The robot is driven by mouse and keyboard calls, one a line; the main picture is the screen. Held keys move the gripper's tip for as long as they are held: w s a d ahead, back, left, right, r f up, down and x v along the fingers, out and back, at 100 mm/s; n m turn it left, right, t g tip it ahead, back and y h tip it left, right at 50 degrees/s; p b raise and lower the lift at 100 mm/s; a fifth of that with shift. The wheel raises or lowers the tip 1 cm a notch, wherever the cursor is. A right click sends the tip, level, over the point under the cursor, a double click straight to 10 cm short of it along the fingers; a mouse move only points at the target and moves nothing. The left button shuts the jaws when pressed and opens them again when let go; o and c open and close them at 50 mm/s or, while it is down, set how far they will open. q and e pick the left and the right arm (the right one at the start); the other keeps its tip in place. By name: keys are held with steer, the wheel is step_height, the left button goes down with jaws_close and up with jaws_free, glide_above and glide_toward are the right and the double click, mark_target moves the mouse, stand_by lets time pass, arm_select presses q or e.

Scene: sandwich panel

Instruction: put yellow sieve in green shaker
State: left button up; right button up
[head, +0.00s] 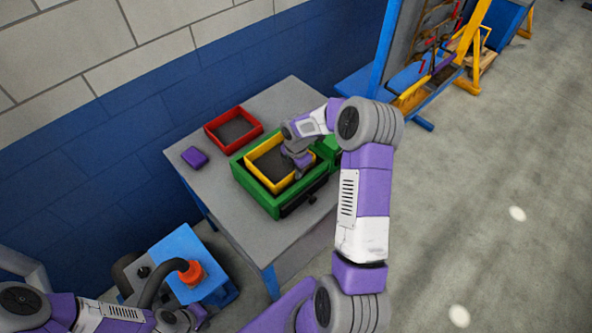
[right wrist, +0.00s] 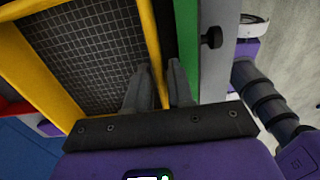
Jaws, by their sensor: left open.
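The yellow sieve (head: 254,168), a box frame with a dark mesh floor, sits within the green shaker (head: 243,184) on the grey table. I cannot tell if it rests fully on the bottom. My right gripper (head: 297,172) is at the sieve's right wall. In the right wrist view, the two fingers (right wrist: 158,78) stand on either side of the yellow wall (right wrist: 149,38), with small gaps showing. The shaker's green wall (right wrist: 187,40) is just right of the fingers. My left gripper (head: 190,318) is open and empty at the bottom left, far from the shaker.
A red sieve (head: 208,131) and a small purple block (head: 194,157) lie on the grey table (head: 236,228) left of and behind the shaker. A blue machine with an orange part (head: 192,272) stands below the table's left side. A coloured rack (head: 440,70) stands at the back right.

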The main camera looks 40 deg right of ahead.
step_height(320, 180, up, 12)
steer(key=shift+p, duration=0.45)
steer(key=shift+f, duration=0.15)
